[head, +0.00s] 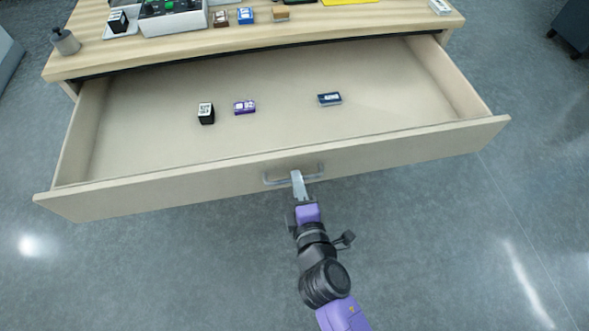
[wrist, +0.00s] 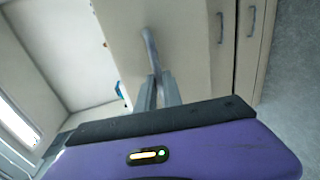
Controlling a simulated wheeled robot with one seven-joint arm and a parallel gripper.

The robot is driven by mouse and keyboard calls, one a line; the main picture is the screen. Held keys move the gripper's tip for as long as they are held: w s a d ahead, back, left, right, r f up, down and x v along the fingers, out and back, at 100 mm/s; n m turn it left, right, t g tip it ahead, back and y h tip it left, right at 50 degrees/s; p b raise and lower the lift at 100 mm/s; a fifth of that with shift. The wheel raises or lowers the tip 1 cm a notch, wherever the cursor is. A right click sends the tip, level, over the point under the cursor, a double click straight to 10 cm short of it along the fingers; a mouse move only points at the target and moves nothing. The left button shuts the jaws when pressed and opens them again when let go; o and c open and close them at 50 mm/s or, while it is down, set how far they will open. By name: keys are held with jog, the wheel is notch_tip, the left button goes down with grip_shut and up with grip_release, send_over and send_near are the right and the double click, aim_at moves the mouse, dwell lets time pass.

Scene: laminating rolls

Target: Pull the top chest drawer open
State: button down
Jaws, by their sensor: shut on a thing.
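The top chest drawer (head: 400,152) is pulled far out in the head view, its inside open to view. Its grey bar handle (head: 276,180) sits at the middle of the front panel. My gripper (head: 298,180) is shut on this handle. In the wrist view the fingers of my gripper (wrist: 158,90) close around the handle (wrist: 150,45) on the drawer front. Inside the drawer are a black box (head: 206,113), a purple box (head: 244,107) and a dark blue box (head: 329,99).
The wooden chest top (head: 330,24) above holds several small boxes and a device (head: 172,20). Lower drawers with handles (wrist: 251,22) are shut in the wrist view. The grey floor around the drawer is clear.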

jog(key=shift+s+d+f, duration=0.1)
jog(key=shift+s+d, duration=0.2)
jog(key=shift+s, duration=0.7)
jog(key=shift+s+d, duration=0.25)
jog(key=shift+s, duration=0.7)
jog(key=c, duration=1.5)
grip_release()
jog(key=shift+s, duration=0.15)
jog(key=b+v, duration=0.1)
jog(key=v, duration=0.6)
jog(key=shift+s+d, duration=0.2)
jog(key=shift+s, duration=0.05)
